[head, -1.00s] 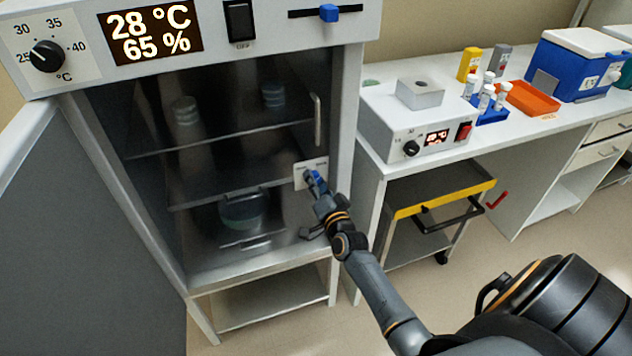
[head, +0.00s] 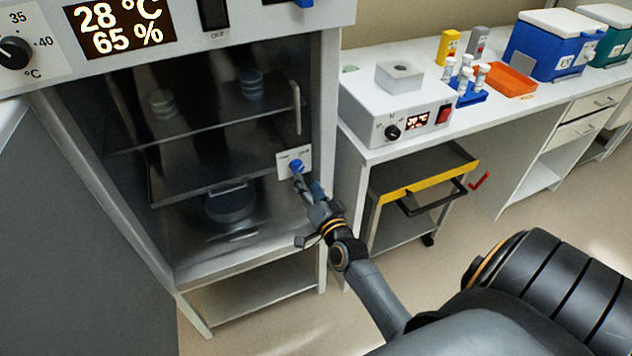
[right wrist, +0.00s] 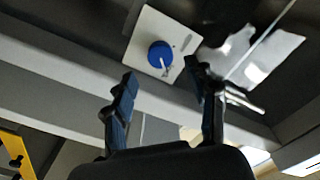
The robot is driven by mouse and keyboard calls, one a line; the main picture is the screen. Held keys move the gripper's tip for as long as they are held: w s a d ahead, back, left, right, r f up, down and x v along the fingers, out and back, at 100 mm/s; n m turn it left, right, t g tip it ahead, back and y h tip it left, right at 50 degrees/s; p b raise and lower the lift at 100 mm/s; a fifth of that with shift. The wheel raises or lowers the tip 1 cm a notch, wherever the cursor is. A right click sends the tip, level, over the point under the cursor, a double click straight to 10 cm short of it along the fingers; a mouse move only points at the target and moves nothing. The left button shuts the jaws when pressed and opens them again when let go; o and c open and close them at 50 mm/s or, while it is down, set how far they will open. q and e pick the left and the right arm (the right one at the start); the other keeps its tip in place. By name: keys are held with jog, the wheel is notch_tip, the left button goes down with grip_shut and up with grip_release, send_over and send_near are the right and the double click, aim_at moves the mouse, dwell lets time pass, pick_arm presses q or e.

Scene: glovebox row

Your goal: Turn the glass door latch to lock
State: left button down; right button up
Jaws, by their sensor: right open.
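The latch is a round blue knob (head: 296,166) on a white plate (head: 282,158) at the right side of the glass door (head: 225,142). The door appears closed. In the right wrist view the knob (right wrist: 160,54) carries a pale pointer mark, and the plate's small labels are unreadable. My right gripper (head: 307,186) is just below and right of the knob in the head view. In the right wrist view its fingers (right wrist: 160,73) are spread, with the knob ahead between them and nothing held. My left gripper is not in view.
A vertical door handle (head: 297,108) stands above the latch. Right of the cabinet is a bench with a heater box (head: 395,118), blue tube rack (head: 470,95) and orange tray (head: 510,80). A yellow-edged cart (head: 425,183) stands under the bench.

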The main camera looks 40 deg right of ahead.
jog(key=v, duration=0.5)
jog(key=shift+s+a, duration=0.1)
jog(key=shift+s, duration=0.3)
